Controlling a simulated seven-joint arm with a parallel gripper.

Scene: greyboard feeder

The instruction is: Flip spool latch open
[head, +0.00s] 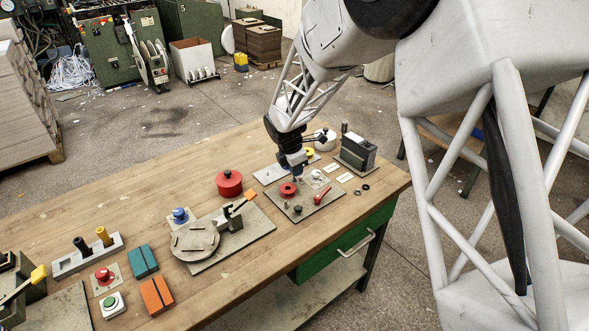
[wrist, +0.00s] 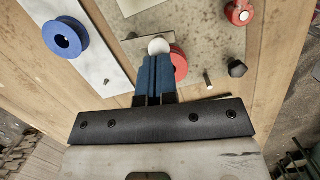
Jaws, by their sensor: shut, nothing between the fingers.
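A grey plate (head: 309,209) on the bench carries a red spool (head: 288,189), which shows partly behind my fingers in the wrist view (wrist: 179,64). A pale round knob (wrist: 159,46) lies just beyond my fingertips in the wrist view; I cannot tell whether they touch it. A red lever (head: 322,196) is on the same plate, to the right of the spool. I cannot tell for sure which part is the spool latch. My gripper (head: 297,177) points down over the plate, close to the spool. Its blue fingers (wrist: 154,62) are shut and empty.
A black knob (wrist: 237,69) and a small metal peg (wrist: 208,80) stand on the plate. A blue spool (wrist: 65,38) sits on a pale strip beside it. A dark box device (head: 357,151) stands to the right. A red canister (head: 229,184) is to the left.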

